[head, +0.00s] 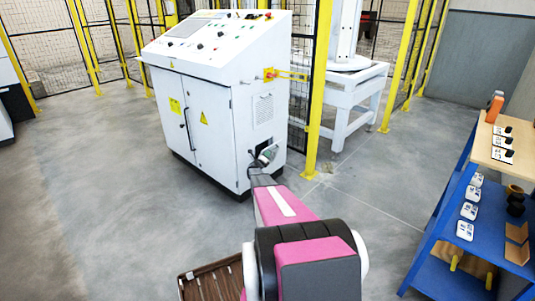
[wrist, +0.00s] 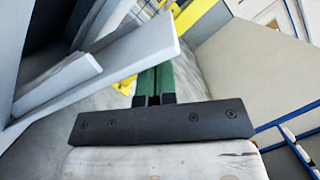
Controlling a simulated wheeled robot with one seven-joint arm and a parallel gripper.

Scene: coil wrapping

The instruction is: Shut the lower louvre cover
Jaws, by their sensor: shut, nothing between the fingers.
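The white control cabinet (head: 215,130) has an upper louvre panel (head: 262,110) flat on its right side. Below it is a dark opening, and the lower louvre cover (head: 267,153) stands out from the side, tilted. In the wrist view the cover (wrist: 120,62) is a pale grey plate slanting across the upper left, with a dark recess behind it. My gripper (wrist: 153,72) has its green fingers together, empty, close beside the plate's lower edge. I cannot tell whether they touch it. In the head view my arm reaches to the cover, and the fingers are too small to make out.
A yellow post (head: 319,90) and mesh fence stand just right of the cabinet, with a white machine stand (head: 345,95) behind. A blue shelf (head: 450,240) with small parts is at the right.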

